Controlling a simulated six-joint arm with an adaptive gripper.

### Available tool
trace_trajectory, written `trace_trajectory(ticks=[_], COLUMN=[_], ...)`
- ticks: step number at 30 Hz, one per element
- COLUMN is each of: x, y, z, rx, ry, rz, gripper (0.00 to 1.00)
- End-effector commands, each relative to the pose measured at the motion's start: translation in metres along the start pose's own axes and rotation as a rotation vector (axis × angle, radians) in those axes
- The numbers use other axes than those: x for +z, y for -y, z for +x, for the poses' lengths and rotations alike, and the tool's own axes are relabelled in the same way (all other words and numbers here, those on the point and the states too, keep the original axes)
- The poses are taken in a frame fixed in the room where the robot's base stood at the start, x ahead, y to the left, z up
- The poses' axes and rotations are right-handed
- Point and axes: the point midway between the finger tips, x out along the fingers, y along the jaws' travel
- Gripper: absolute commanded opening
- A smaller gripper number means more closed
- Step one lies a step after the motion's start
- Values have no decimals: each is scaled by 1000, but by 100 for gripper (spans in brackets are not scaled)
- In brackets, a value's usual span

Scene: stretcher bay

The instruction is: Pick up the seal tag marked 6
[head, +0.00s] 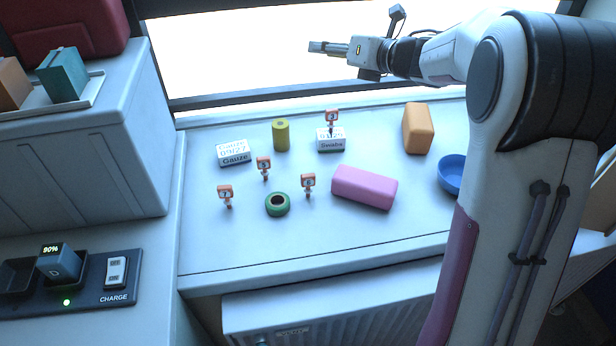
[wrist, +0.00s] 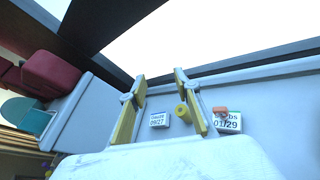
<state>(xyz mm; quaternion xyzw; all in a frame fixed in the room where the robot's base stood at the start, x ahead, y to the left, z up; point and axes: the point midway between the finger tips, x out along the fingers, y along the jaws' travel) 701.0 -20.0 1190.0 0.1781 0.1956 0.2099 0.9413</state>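Several small orange-headed seal tags stand upright on the pale counter. One (head: 308,182) stands left of the pink block, and its small digit looks like a 6, but I cannot be sure. Another (head: 225,192) at the left front looks marked 7. A third (head: 263,164) stands behind the green ring, its digit unclear. One more (head: 332,117) is by the Swabs box and looks marked 3. My gripper (head: 314,47) is high above the back of the counter, in front of the window, far from the tags. The wrist view shows its fingers (wrist: 160,77) apart with nothing between them.
On the counter (head: 330,240) are a Gauze box (head: 234,156), a Swabs box (head: 330,145), an olive cylinder (head: 281,135), a green ring (head: 278,209), a pink block (head: 364,187), an orange block (head: 418,129) and a blue bowl (head: 452,174). The counter's front strip is clear.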

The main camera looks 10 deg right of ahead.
Motion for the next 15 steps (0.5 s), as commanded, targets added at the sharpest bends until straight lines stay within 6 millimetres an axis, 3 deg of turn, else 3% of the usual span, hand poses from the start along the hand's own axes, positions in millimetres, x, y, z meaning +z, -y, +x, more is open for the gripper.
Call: trace_trajectory(ticks=[6, 15], x=[-47, -123], y=[10, 23], z=[18, 16], rx=[165, 437], ry=[-113, -235], rz=[-229, -496], gripper=[32, 32])
